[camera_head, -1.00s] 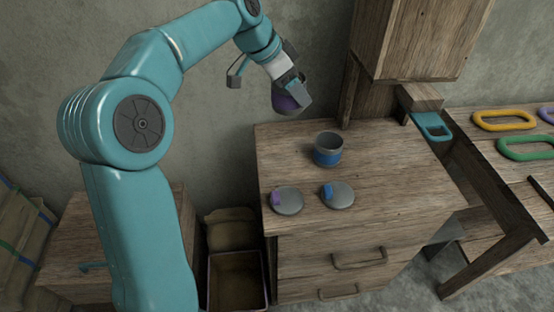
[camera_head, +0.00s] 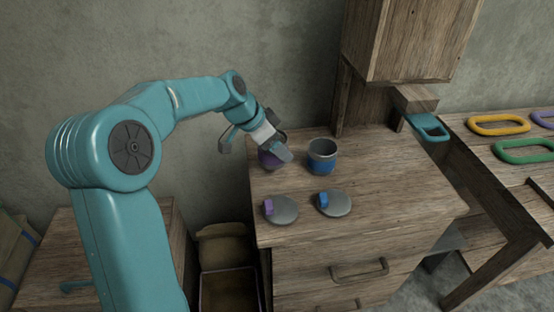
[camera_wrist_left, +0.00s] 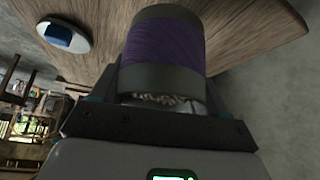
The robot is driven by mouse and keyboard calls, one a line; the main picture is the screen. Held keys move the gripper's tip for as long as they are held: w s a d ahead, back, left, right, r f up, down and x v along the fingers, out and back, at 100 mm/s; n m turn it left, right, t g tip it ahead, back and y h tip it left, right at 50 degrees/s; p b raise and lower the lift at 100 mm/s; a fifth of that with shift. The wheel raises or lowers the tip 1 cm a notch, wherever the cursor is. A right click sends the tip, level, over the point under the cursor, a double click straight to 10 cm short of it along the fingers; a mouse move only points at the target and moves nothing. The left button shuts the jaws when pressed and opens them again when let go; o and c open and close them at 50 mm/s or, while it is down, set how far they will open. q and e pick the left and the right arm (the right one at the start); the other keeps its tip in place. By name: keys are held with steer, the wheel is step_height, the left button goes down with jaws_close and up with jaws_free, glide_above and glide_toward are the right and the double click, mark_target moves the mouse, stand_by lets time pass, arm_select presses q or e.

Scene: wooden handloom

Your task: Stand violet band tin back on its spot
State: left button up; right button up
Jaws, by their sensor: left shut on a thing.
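The violet band tin (camera_head: 267,160) is at the back left of the wooden cabinet top (camera_head: 380,180), partly hidden by my left gripper (camera_head: 279,150). My left gripper is shut on it. In the left wrist view the tin (camera_wrist_left: 163,45) is grey with a wide violet band, and its open end faces the gripper (camera_wrist_left: 165,118), with something pale inside. It looks about upright, low over or on the wood; I cannot tell if it touches. A grey lid with a violet knob (camera_head: 284,210) lies in front of it. My right gripper is not in view.
A blue band tin (camera_head: 322,158) stands open just right of the violet one. A lid with a blue knob (camera_head: 335,203) lies in front of it. A wooden post and box (camera_head: 410,40) rise behind. An open bin (camera_head: 228,288) is on the floor at left. The cabinet top's right side is clear.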

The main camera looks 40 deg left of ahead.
arm_select(q)
step_height(320, 180, down, 4)
steer(key=shift+f+b, duration=0.1)
steer(key=shift+b, duration=0.35)
steer(key=shift+f, duration=0.2)
steer(key=o, duration=1.2)
steer(key=shift+r, duration=0.1)
steer(key=shift+c, duration=0.2)
steer(key=shift+r, duration=0.1)
steer(key=shift+r, duration=0.25)
steer(key=p+v, duration=0.1)
steer(key=v, duration=1)
steer(key=shift+s+a+r+p, duration=0.15)
steer(key=shift+s+r+p, duration=0.1)
steer(key=shift+p, duration=0.15)
